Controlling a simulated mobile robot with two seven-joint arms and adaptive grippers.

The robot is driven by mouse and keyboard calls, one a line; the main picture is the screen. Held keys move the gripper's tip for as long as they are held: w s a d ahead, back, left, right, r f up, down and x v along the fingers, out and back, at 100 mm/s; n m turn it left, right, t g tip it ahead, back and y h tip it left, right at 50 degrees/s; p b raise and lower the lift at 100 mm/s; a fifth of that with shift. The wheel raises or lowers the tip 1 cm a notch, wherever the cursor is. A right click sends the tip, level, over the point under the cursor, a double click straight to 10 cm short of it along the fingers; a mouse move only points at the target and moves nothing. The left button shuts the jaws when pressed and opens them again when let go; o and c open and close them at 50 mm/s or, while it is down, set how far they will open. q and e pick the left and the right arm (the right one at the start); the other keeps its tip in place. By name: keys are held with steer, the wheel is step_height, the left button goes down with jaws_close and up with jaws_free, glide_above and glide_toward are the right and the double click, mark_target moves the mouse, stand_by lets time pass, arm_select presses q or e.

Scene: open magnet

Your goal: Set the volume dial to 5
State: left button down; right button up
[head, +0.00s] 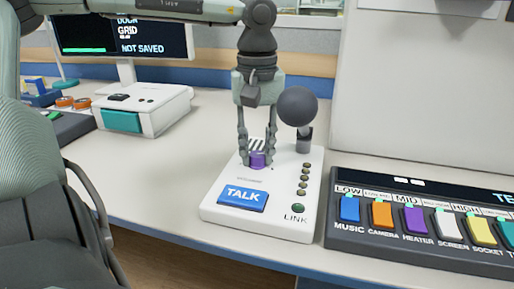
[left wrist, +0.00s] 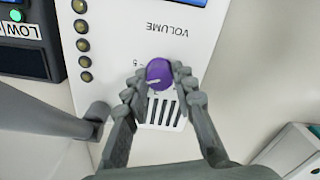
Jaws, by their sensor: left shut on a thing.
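The volume dial (head: 258,160) is a purple knob on the white intercom unit (head: 225,226), behind its blue TALK button (head: 243,196). My left gripper (head: 257,152) points down with a finger on each side of the dial, shut on it. In the left wrist view the dial (left wrist: 158,74) sits between both fingertips (left wrist: 159,72), and the word VOLUME appears upside down above it. A short white mark on the dial points toward the left of that view. Small digits by the dial are too small to read surely; the fingers cover part of the scale. My right gripper is in neither view.
A dark ball on a short stalk (head: 298,106) stands close right of my left gripper. A black panel with coloured switches (head: 420,240) lies to the right. A white box (head: 150,108) and a monitor (head: 150,35) are at the back left.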

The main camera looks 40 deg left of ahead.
arm_select(q)
steer(key=m, duration=0.3)
steer(key=shift+m, duration=1.2)
steer(key=shift+m+p, duration=0.3)
steer(key=shift+m, duration=0.2)
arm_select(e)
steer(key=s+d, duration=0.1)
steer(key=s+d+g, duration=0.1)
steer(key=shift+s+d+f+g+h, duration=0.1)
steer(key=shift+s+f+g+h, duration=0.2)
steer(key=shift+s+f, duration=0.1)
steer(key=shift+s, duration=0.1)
arm_select(q)
steer(key=c, duration=1.2)
jaws_free()
